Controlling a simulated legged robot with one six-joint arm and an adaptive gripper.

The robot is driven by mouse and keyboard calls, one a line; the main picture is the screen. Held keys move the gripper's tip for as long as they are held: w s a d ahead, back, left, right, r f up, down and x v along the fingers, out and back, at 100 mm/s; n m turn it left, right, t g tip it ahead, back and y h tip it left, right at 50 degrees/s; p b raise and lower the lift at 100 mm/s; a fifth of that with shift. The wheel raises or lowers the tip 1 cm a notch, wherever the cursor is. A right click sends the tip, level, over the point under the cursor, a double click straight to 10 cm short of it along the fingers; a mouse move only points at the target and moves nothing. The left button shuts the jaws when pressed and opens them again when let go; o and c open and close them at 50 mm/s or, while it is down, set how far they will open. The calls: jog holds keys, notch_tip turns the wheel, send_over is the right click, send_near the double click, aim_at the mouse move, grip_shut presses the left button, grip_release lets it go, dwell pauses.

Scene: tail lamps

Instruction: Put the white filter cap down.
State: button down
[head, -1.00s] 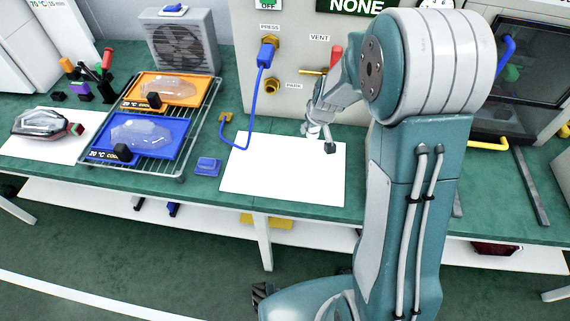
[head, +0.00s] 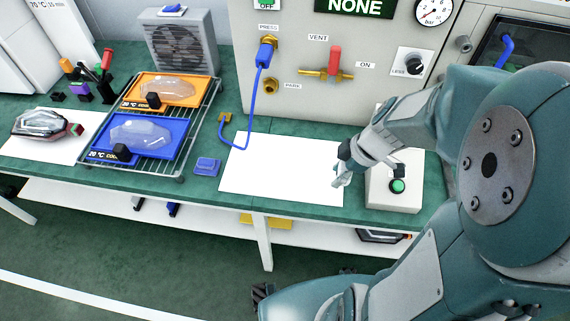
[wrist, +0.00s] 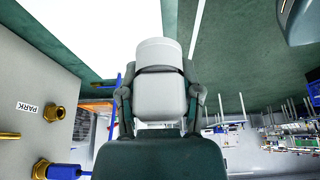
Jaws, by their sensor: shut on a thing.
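The white filter cap (wrist: 159,92), a pale cylinder with a dark band, sits between the two fingers of my gripper (wrist: 160,100) in the wrist view. My gripper is shut on it. In the head view my gripper (head: 342,172) points down at the right edge of the white sheet (head: 270,172), just left of the box with the green button. The cap is small and largely hidden there, and I cannot tell whether it touches anything below.
The button box (head: 394,197) stands close to the gripper's right. A blue hose (head: 252,105) runs from the PRESS port to the bench behind the sheet's left side. A rack (head: 180,165) with blue and orange trays stands left. Most of the sheet is clear.

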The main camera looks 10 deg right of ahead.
jog(key=shift+s+a+n, duration=0.15)
jog(key=shift+s+n, duration=0.1)
jog(key=shift+n, duration=0.05)
jog(key=shift+w+a+f, duration=0.1)
jog(key=shift+w+a, duration=0.05)
jog(key=shift+w, duration=0.15)
jog(key=w+a+f, duration=0.2)
jog(key=w+f, duration=0.2)
jog(key=w, duration=0.4)
send_over(302, 167)
jog(key=d, duration=0.1)
jog(key=f, duration=0.5)
jog(key=shift+s+f, duration=0.2)
jog(key=shift+f, duration=0.05)
jog(key=shift+w+f, duration=0.1)
jog(key=shift+f, duration=1.45)
jog(key=shift+c, duration=1.3)
grip_release()
